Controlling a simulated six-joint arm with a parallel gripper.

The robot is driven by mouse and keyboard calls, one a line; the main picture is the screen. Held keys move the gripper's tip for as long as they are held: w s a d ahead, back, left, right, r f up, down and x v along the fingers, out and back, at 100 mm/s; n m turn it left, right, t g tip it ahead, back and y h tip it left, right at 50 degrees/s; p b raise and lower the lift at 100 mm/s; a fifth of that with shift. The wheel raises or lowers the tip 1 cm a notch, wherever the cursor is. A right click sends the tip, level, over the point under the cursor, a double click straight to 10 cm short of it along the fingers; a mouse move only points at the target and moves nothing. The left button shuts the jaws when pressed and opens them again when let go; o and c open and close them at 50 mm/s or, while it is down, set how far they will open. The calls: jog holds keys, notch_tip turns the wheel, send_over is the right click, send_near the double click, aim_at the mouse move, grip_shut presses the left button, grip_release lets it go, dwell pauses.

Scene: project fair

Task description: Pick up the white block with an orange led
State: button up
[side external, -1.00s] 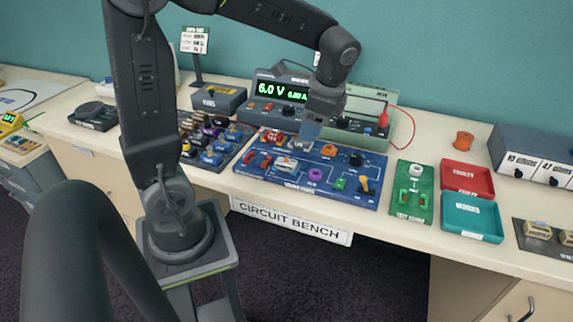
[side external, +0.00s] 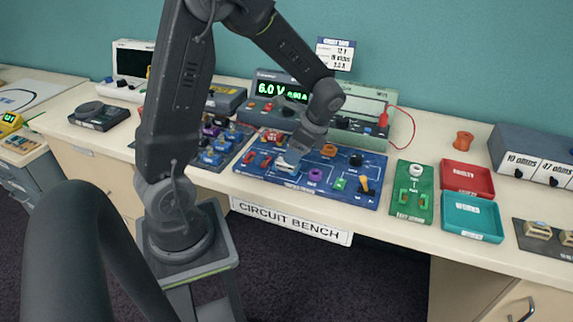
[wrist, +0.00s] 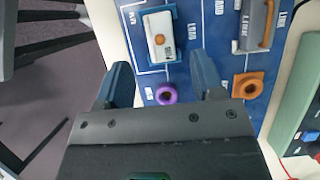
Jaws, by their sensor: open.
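The white block with an orange led (wrist: 160,36) sits on the blue circuit board (wrist: 205,45), in a slot with blue edging in the wrist view. In the side view the white block (side external: 284,165) is partly hidden under my gripper (side external: 291,157). In the wrist view my gripper (wrist: 168,85) is open and empty. Its fingers are short of the block, with the block ahead of the gap between them. A purple ring part (wrist: 166,94) shows in that gap.
An orange part (wrist: 247,86) lies beside the right finger. On the blue board stand several other parts, including a yellow-handled switch (side external: 364,184). The power supply (side external: 278,90) is behind. A green board (side external: 412,205), a red tray (side external: 468,193) and a teal tray (side external: 445,222) lie to the right.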

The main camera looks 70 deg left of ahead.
aim_at(280, 164)
jog(key=x, duration=0.4)
jog(key=shift+s+a+f, duration=0.15)
jog(key=shift+s+a, duration=0.1)
jog(key=shift+a, duration=0.1)
jog(key=c, duration=1)
